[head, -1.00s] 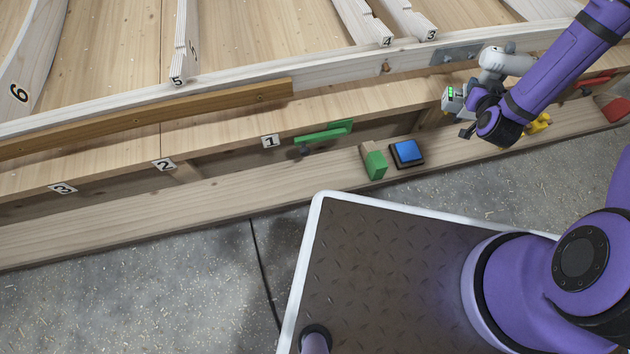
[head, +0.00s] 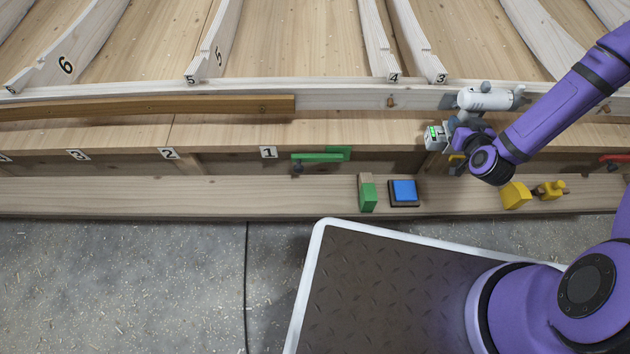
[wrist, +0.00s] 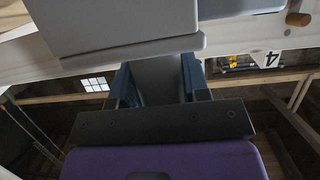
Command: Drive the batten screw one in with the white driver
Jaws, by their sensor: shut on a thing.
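The white driver (head: 486,99) is held up in front of the trailer's pale rail at the right, its body level. My gripper (head: 462,138) is shut on its grip, above the battery with a green light (head: 434,137). In the wrist view the driver's grey body (wrist: 125,25) fills the top, with my gripper's dark jaws (wrist: 158,80) around the grip. A brown batten (head: 180,105) lies along the rail at the left. A small orange-brown peg-like piece (head: 391,102) sticks out of the rail left of the driver. I cannot tell which screw is batten screw one.
The lower ledge (head: 280,197) holds a green block (head: 368,196), a blue-topped pad (head: 404,192) and yellow pieces (head: 515,195). A green handle (head: 320,156) is on the front face. White numbered ribs (head: 377,45) rise behind the rail. The concrete floor (head: 130,280) is clear.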

